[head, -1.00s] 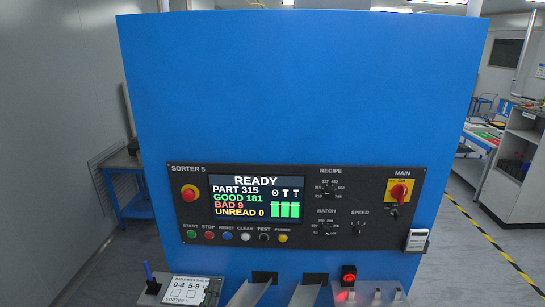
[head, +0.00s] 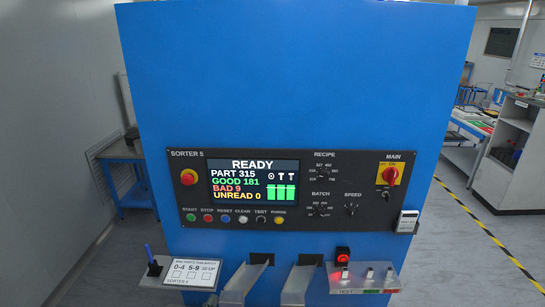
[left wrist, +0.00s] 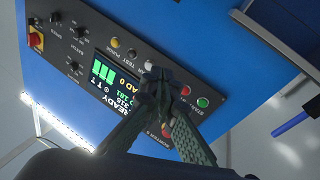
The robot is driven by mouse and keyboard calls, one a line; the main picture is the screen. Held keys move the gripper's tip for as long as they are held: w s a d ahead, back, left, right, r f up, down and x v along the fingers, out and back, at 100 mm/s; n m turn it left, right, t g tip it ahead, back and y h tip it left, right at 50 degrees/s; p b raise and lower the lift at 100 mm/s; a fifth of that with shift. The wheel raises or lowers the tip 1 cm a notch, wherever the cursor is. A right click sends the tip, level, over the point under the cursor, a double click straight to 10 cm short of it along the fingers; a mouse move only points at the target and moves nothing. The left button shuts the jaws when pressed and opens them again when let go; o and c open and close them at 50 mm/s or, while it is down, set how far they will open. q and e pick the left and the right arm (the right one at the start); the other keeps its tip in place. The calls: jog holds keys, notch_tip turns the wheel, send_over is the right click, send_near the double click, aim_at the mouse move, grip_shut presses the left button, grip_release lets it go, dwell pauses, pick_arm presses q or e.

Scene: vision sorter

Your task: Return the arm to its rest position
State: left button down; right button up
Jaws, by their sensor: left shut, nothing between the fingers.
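In the left wrist view, my left gripper (left wrist: 157,78) is shut and empty, its dark fingertips together in front of the sorter's control panel. The panel appears turned almost upside down there, and the fingers cover part of its button row and screen. I cannot tell the exact gap to the panel. No gripper or arm shows in the head view. My right gripper is in neither view. The blue sorter (head: 295,85) carries a black control panel (head: 290,208) with a lit screen (head: 254,185) reading READY, part 315, good 181, bad 9, unread 0.
Two metal chutes (head: 246,282) stick out below the panel. To their right is a shelf (head: 385,281) with a red-lit device (head: 343,258). At left are a batch card (head: 193,271) and a blue pen (head: 149,254). A workbench (head: 125,152) stands behind at left.

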pick_arm(q)
jog(key=s+a+f+g+y, duration=0.2)
jog(key=s+a+f+g, duration=0.2)
jog(key=s+f, duration=0.3)
jog(key=s+a+f+g+y, duration=0.3)
jog(key=s+a+f+g, duration=0.1)
jog(key=f, duration=0.6)
jog(key=s+a+f+g+y, duration=0.1)
jog(key=s+a+f+g, duration=0.2)
jog(key=s, duration=0.4)
jog(key=s+a+f+n+g+y, duration=0.1)
jog(key=s+a+f+g, duration=0.15)
jog(key=s, duration=0.45)
jog(key=s+a+f+g+y, duration=0.1)
jog(key=s+a+f+g, duration=0.15)
jog(key=s, duration=0.45)
notch_tip(320, 180, down, 29)
jog(key=s, duration=0.2)
jog(key=s+f+g, duration=0.2)
jog(key=s+f, duration=1.6)
jog(key=s, duration=0.1)
jog(key=shift+d+f+m+h+b, duration=0.35)
jog(key=shift+m+h+b, duration=0.05)
